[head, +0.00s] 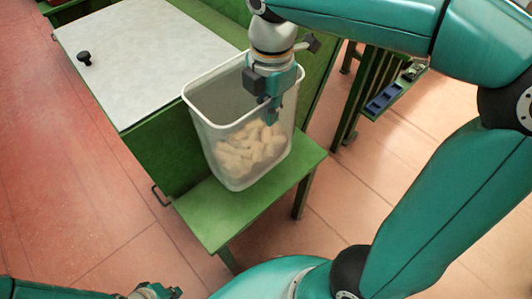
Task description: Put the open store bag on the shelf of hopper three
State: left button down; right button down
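A tall, open, pale translucent container with a white rim (226,152) stands upright on the green shelf (212,222) of a green hopper (160,155). It looks more like a stiff bin than a bag. Pale cork stoppers (240,155) fill its lower part. My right gripper (271,116) points down at the container's right side, over its mouth and rim. Whether its fingers grip the rim is not clear. My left gripper (165,293) is at the bottom edge, partly cut off, well apart from the container. No hopper number is visible.
The hopper has a grey lid (140,55) with a black knob (84,58). A green stand with a small blue tray (383,100) is at the upper right. The shelf's front left part is bare. Reddish tiled floor lies around.

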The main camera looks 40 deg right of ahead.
notch_tip(320, 180, down, 13)
jog(key=shift+b, duration=1.15)
jog(key=c, duration=1.3)
grip_release()
jog(key=shift+f, duration=0.1)
notch_tip(320, 180, up, 12)
jog(key=shift+s+r+p, duration=0.1)
jog(key=shift+s+p, duration=0.05)
jog(key=shift+p, duration=1.1)
